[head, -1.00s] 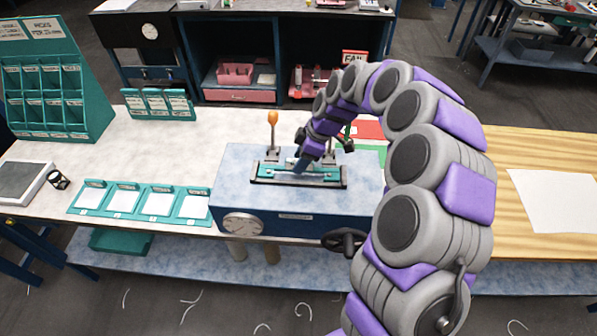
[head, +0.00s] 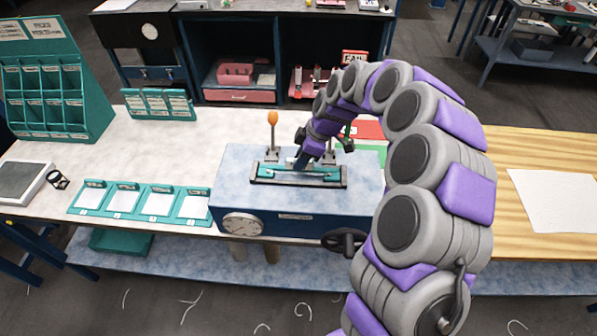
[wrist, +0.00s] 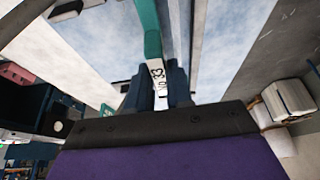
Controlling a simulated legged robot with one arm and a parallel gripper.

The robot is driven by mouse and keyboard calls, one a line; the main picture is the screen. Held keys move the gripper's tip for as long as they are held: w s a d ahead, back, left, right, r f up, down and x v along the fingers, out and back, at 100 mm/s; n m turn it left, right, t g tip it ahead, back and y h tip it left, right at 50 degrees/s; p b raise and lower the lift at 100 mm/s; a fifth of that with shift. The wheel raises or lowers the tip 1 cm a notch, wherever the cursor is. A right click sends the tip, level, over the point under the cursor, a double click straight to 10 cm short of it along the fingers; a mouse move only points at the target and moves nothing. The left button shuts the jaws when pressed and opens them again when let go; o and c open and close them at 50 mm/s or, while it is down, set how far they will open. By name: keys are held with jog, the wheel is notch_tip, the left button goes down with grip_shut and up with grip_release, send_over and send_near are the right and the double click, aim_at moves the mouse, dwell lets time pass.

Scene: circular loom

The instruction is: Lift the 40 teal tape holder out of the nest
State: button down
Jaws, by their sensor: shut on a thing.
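The teal tape holder (head: 322,173) is a long thin bar lying lengthwise along the dark-framed nest (head: 300,184) on top of the blue box-shaped machine. In the wrist view the teal strip (wrist: 149,28) carries a white tag with black digits, partly hidden and hard to read. My gripper (head: 299,166) points down at the bar. Its dark blue fingers (wrist: 160,88) are shut on the tape holder at its tag, one on each side. I cannot tell whether the bar is clear of the nest or still in it.
An upright orange-knobbed lever (head: 272,130) stands just behind the nest. A red panel (head: 368,129) and a green one lie behind the machine (head: 310,218). Teal card trays (head: 120,198) line the bench at left. A white sheet (head: 555,200) lies on the wooden top at right.

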aim_at(294, 160)
jog(key=shift+r, duration=0.7)
jog(key=shift+r, duration=1.25)
